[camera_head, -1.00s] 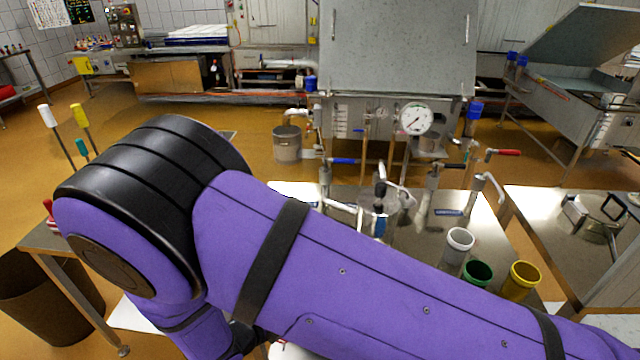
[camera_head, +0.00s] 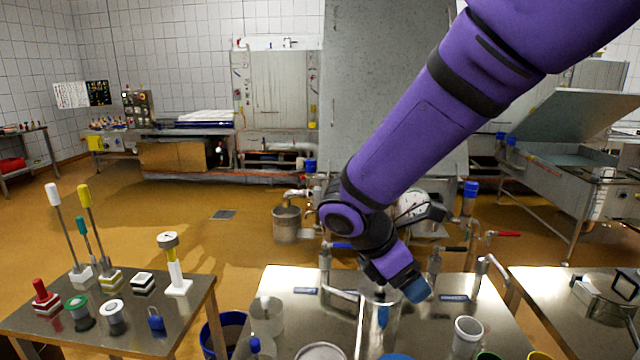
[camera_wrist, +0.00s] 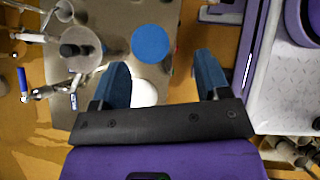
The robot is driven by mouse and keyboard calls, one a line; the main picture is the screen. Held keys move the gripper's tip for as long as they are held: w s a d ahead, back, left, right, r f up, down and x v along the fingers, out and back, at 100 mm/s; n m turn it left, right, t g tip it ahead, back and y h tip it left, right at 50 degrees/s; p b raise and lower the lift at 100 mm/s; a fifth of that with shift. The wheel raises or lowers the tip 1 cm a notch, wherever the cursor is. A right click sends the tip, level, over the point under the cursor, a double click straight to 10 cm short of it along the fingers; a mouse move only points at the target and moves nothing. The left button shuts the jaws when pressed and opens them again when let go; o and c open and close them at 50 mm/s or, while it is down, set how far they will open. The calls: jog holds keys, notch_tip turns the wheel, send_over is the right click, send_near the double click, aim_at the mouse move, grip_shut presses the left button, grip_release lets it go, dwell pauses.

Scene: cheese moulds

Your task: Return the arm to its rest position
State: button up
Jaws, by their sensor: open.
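My purple arm comes in from the upper right of the head view and reaches down over the middle steel table (camera_head: 290,280). My gripper (camera_head: 410,290), with blue fingertips, hangs above that table near its pipes and valves. In the wrist view my gripper (camera_wrist: 162,80) is open, with nothing between its fingers. A blue disc (camera_wrist: 150,43) and a partly hidden white round thing (camera_wrist: 143,92) lie below it, apart from the fingers. The arm covers part of the machinery behind.
A white cup (camera_head: 466,338) stands at the middle table's front right. A left table (camera_head: 140,340) carries several tall-handled tools and small moulds. A right table (camera_head: 550,285) holds a metal frame (camera_head: 605,295). A large grey panel (camera_head: 370,90) rises behind my arm. Open floor lies at left.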

jog(key=s+d+r+m+t+y, duration=0.4)
jog(key=s+d+r+m+y, duration=0.3)
jog(key=s+d+r+m, duration=0.7)
jog(key=s+d+m, duration=0.1)
jog(key=s+m, duration=0.1)
jog(key=m, duration=0.4)
jog(key=shift+s+d+r+m, duration=0.3)
jog(key=shift+d+r, duration=0.05)
jog(key=shift+r, duration=0.05)
